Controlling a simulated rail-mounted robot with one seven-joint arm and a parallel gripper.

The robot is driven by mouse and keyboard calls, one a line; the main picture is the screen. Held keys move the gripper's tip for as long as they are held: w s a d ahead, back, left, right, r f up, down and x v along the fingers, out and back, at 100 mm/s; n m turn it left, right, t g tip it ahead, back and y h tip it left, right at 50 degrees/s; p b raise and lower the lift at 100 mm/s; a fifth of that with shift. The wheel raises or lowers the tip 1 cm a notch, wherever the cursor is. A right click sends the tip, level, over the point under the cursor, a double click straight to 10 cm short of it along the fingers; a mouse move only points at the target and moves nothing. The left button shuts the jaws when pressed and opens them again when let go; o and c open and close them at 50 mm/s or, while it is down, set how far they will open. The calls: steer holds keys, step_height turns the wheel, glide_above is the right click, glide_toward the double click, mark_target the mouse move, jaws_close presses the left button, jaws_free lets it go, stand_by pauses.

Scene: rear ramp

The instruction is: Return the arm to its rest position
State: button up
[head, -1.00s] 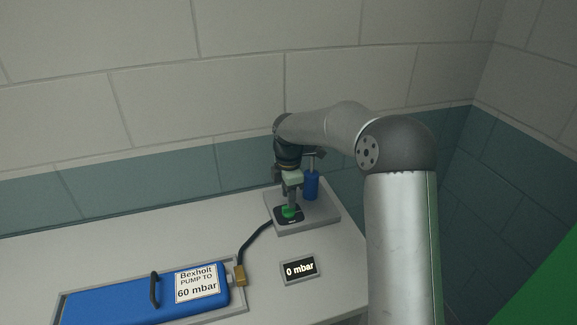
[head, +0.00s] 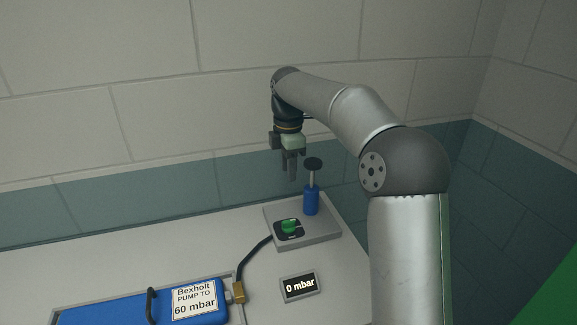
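My gripper (head: 290,172) hangs fingers down in the air, above the grey pump base. Its fingers look close together and nothing shows between them, but I cannot tell whether they are open or shut. A green knob (head: 289,227) on a dark plate sits on the base below, clear of the fingers. My arm is bent and reaches in from the right.
A blue hand pump (head: 311,199) with a black top stands on the grey base (head: 315,236). A dark hose (head: 249,257) runs to a blue Bexholt case (head: 110,308) labelled 60 mbar. A display (head: 300,287) reads 0 mbar. The wall is behind.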

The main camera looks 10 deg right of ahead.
steer(key=s+d+f+m, duration=0.2)
steer(key=s+m, duration=0.5)
steer(key=s, duration=0.5)
steer(key=s+d+f+m, duration=0.3)
steer(key=s+f+m, duration=0.2)
steer(key=s, duration=0.7)
steer(key=s+d+f+m, duration=0.2)
steer(key=s+m, duration=0.6)
steer(key=s, duration=0.4)
steer(key=shift+d+f+m+t, duration=0.25)
steer(key=shift+f+m+t, duration=0.05)
steer(key=shift+f, duration=0.35)
